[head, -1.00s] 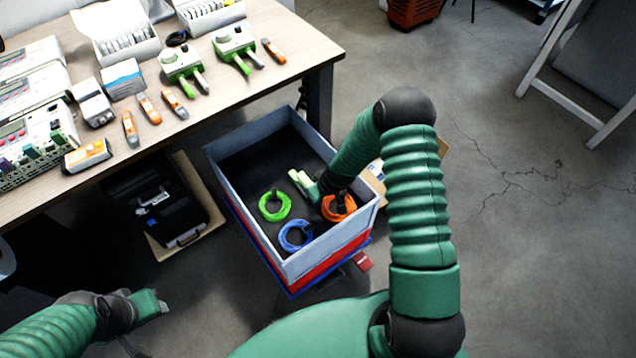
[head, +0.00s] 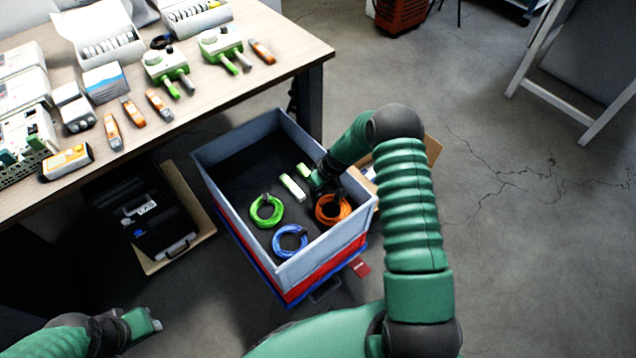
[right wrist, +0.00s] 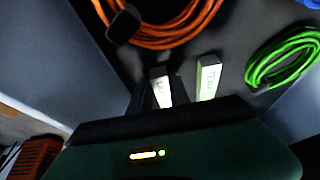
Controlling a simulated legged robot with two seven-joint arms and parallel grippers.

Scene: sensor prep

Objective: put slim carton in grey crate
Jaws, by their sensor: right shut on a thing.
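The grey crate (head: 219,199) stands on the floor beside the table, on top of red and blue layers. My right gripper (head: 312,177) is inside it, shut on a small white-and-green slim carton (head: 304,170). That carton also shows between the dark fingers in the right wrist view (right wrist: 161,90). A second, similar slim carton (head: 292,187) lies on the crate floor next to it, also seen in the right wrist view (right wrist: 208,78). Whether the held carton touches the floor is unclear. My left gripper (head: 152,322) is at the lower left, away from everything; its jaws are unclear.
Green (head: 266,211), blue (head: 290,240) and orange (head: 332,208) cable coils lie in the crate's near part; its far left floor is bare. The table (head: 200,120) holds handheld devices and boxes. A black case (head: 150,215) sits under it. A cardboard box (head: 432,150) is behind my right arm.

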